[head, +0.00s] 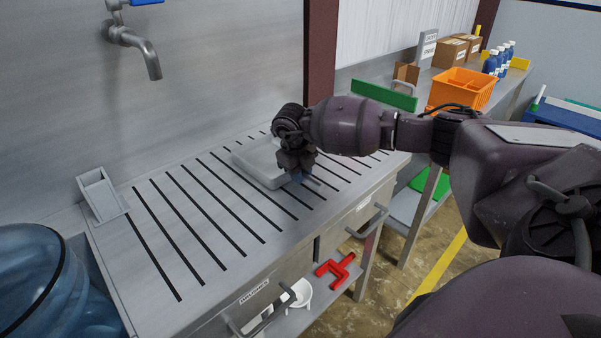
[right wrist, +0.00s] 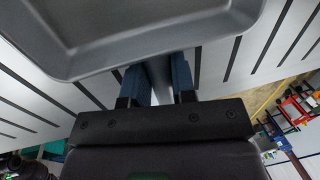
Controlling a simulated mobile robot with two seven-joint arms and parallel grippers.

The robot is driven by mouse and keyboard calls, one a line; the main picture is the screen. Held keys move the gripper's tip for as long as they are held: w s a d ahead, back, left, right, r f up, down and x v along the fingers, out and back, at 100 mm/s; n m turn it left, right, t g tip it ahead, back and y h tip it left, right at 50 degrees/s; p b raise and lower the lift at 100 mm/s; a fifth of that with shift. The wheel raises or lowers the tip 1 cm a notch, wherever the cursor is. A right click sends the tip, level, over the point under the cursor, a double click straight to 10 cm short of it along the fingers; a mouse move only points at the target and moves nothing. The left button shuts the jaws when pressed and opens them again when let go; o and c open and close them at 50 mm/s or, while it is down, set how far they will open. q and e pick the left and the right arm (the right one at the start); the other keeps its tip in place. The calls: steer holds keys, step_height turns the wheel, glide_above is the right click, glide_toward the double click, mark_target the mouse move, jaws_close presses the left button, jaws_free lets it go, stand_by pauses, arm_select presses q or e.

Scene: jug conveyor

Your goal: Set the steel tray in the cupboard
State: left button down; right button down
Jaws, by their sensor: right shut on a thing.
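The steel tray (head: 250,170) is a shallow, light grey tray with a raised rim at the back middle of the slotted counter. In the right wrist view the tray (right wrist: 150,35) fills the top, with its sloped inner walls showing. My right gripper (head: 297,174) is at the tray's right side, pointing down. Its two blue fingers (right wrist: 158,75) are shut on a grey edge part of the tray. I cannot tell whether the tray rests on the counter or is just above it. My left gripper is out of view. No open cupboard shows; fronts with handles (head: 362,216) are below the counter.
The slotted counter (head: 160,265) is clear on the left, except for a small metal holder (head: 102,194). A tap (head: 135,45) hangs above it. A blue jug (head: 40,285) stands at the lower left. An orange crate (head: 462,90) and bottles stand on the far bench.

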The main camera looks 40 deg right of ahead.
steer(key=shift+f, duration=0.1)
steer(key=c, duration=0.9)
jaws_free()
steer(key=shift+c, duration=0.2)
